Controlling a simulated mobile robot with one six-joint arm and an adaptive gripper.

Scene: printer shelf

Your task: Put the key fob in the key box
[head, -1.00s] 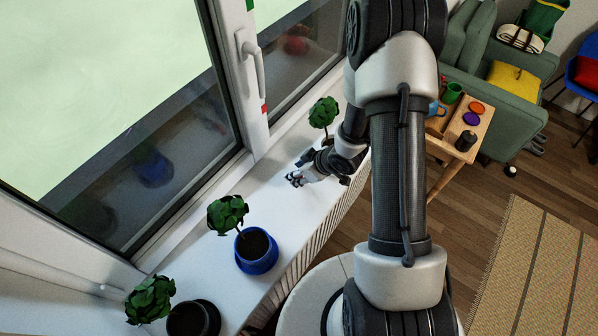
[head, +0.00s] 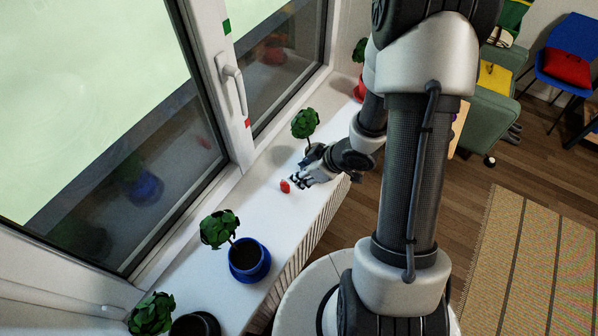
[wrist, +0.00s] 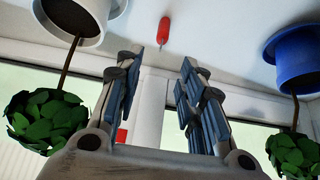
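A small red object that looks like the key fob (head: 285,186) lies on the white window sill. In the wrist view the fob (wrist: 163,30) shows just beyond the gap between my fingers, with a small metal tip. My gripper (head: 298,182) is low over the sill, just right of the fob in the head view. In the wrist view my gripper (wrist: 163,65) has its fingers spread with nothing between them. The key box is not seen in either view.
A blue pot (head: 250,262) with a plant and a dark pot (head: 195,325) stand nearer on the sill (head: 268,215). Another plant (head: 305,124) stands close behind my gripper. The window handle (head: 233,85) is to the left. The sill around the fob is clear.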

